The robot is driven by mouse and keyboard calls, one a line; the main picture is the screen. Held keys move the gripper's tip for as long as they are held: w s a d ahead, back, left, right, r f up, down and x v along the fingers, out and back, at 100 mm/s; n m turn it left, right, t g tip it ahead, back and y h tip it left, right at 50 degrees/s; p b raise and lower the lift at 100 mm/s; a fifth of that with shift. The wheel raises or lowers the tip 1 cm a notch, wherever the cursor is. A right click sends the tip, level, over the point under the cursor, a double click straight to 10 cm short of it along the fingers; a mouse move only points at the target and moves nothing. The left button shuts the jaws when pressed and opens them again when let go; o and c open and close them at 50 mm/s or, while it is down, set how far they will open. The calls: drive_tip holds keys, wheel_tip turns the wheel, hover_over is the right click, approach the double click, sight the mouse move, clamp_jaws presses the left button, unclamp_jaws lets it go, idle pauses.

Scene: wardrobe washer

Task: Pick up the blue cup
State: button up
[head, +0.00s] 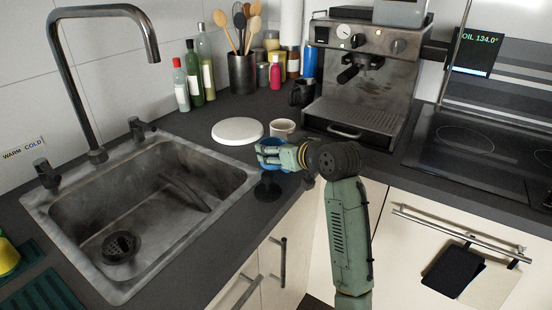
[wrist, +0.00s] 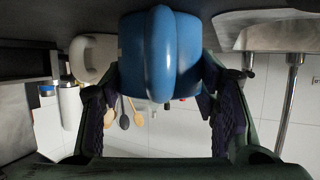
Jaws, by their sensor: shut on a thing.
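The blue cup (head: 268,143) is at my gripper (head: 277,156) in the head view, mostly hidden behind the green fingers. In the wrist view, the blue cup (wrist: 134,50) fills the space between the two fingers of my gripper (wrist: 160,85), with its handle (wrist: 161,52) facing the camera. My gripper is shut on the cup's sides. A dark round patch lies on the counter below the cup in the head view, and the cup appears to be held above it.
A white cup (head: 283,128) and a round white plate (head: 237,131) stand behind the cup. The sink (head: 140,215) is at the left. The coffee machine (head: 362,85) and a black mug (head: 302,94) are at the back right. A utensil pot (head: 243,74) and bottles line the wall.

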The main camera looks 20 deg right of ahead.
drive_tip(key=c, duration=0.6)
drive_tip(key=shift+r, duration=0.1)
